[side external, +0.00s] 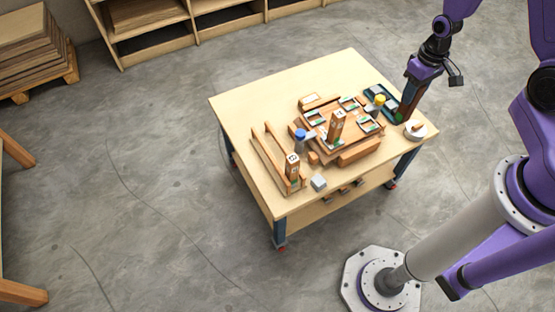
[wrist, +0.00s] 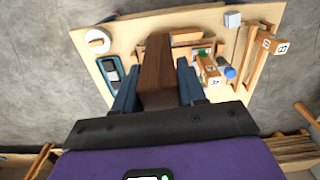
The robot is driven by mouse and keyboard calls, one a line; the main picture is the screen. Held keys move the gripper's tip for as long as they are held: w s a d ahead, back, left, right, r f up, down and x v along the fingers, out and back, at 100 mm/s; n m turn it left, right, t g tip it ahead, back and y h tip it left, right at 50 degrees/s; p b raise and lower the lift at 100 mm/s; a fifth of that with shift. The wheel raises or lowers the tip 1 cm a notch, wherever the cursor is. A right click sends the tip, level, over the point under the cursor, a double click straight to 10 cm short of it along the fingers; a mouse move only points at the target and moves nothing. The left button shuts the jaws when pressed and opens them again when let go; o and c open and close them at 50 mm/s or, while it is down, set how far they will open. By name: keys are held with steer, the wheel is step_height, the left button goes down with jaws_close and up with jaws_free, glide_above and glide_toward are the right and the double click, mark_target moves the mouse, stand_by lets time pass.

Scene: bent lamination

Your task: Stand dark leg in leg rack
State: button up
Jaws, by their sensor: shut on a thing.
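My gripper (side external: 411,88) is at the table's right rear side in the side view, above the dark tray. It is shut on a dark brown leg (side external: 406,106), which hangs down from it, slightly tilted. In the wrist view the dark leg (wrist: 156,68) sits between the two blue fingers. A long wooden rack with two rails (side external: 268,161), likely the leg rack, is at the table's left, well apart from my gripper. A lighter leg marked B (side external: 292,167) stands at its front end. Whether the dark leg's lower end touches anything is unclear.
A lighter leg marked A (side external: 336,122) stands among wooden frames mid-table. A blue-capped bottle (side external: 300,137), a grey cube (side external: 318,182), a yellow-topped item (side external: 379,100), a dark tray (side external: 371,92) and a white round dish (side external: 415,130) are around. The table's far left (side external: 245,100) is clear.

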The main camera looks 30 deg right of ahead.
steer(key=w+a+n, duration=0.5)
steer(key=a+n, duration=0.1)
steer(key=a, duration=0.5)
steer(key=w+a+n, duration=0.5)
steer(key=a+n, duration=0.1)
steer(key=a, duration=0.4)
steer(key=w+a+n, duration=0.5)
steer(key=a+n, duration=0.1)
steer(key=a, duration=0.5)
step_height(320, 180, down, 23)
steer(key=shift+d+m, duration=0.3)
steer(key=shift+d, duration=0.15)
steer(key=shift+s, duration=0.1)
steer(key=o, duration=1.2)
step_height(320, 180, up, 12)
steer(key=shift+r, duration=0.1)
